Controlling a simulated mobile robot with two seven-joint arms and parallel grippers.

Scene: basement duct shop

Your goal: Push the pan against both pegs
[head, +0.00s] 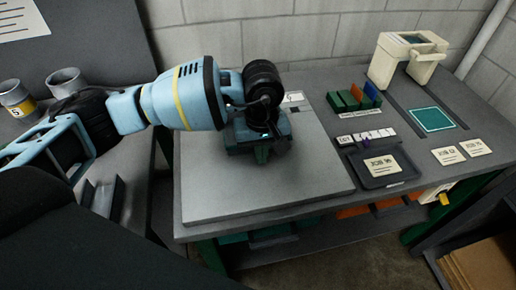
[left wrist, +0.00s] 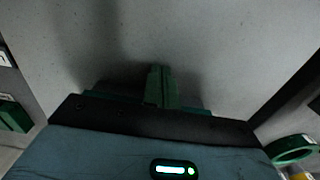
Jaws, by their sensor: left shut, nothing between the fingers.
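My left gripper (head: 262,153) is over the wide pale grey flat panel (head: 300,185) on the bench. Its green fingers (left wrist: 161,86) are shut and empty in the left wrist view, pointing at the grey surface (left wrist: 215,40). I cannot tell whether the fingertips touch it. A shallow dark tray (head: 404,178) with a job card in it lies to the right of the panel. I cannot tell for sure which of these is the pan. I cannot make out the two pegs; the arm hides part of the panel's far side. My right gripper is not in view.
Coloured blocks (head: 356,98) and a row of white tags (head: 366,136) stand right of the panel. A cream device (head: 405,62) is at the back right, near a green-outlined square (head: 433,119). Cups (head: 66,82) stand at left. A green ring (left wrist: 292,149) shows in the left wrist view.

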